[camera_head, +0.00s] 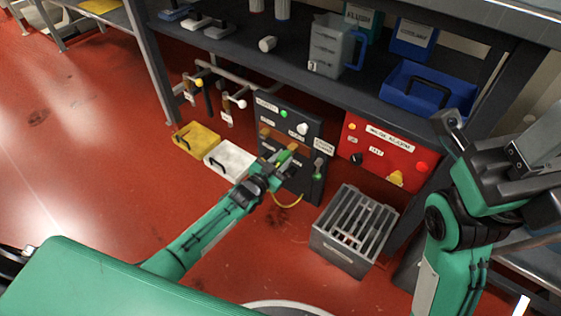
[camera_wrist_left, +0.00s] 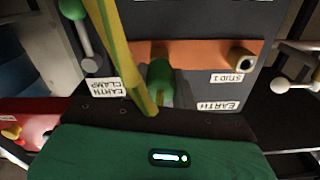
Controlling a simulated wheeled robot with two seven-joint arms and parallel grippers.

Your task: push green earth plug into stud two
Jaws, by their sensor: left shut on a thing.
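The green earth plug (camera_wrist_left: 160,80) is between the fingers of my left gripper (camera_head: 279,165), in front of the copper bar (camera_wrist_left: 200,52) on the dark panel (camera_head: 297,119). In the left wrist view the plug overlaps the bar. Whether it is seated on a stud there cannot be told, as the plug and gripper hide that spot. A brass stud labelled stud 1 (camera_wrist_left: 242,61) shows bare at the bar's other end. A yellow-green cable (camera_head: 290,202) hangs in a loop from the plug.
A green-handled earth clamp (camera_head: 318,171) is on the panel's right side. A red alarm box (camera_head: 383,153) stands to the right. A grey slotted crate (camera_head: 341,254) is on the floor, with yellow (camera_head: 197,138) and white (camera_head: 231,160) trays at left. The shelf (camera_head: 300,75) overhangs.

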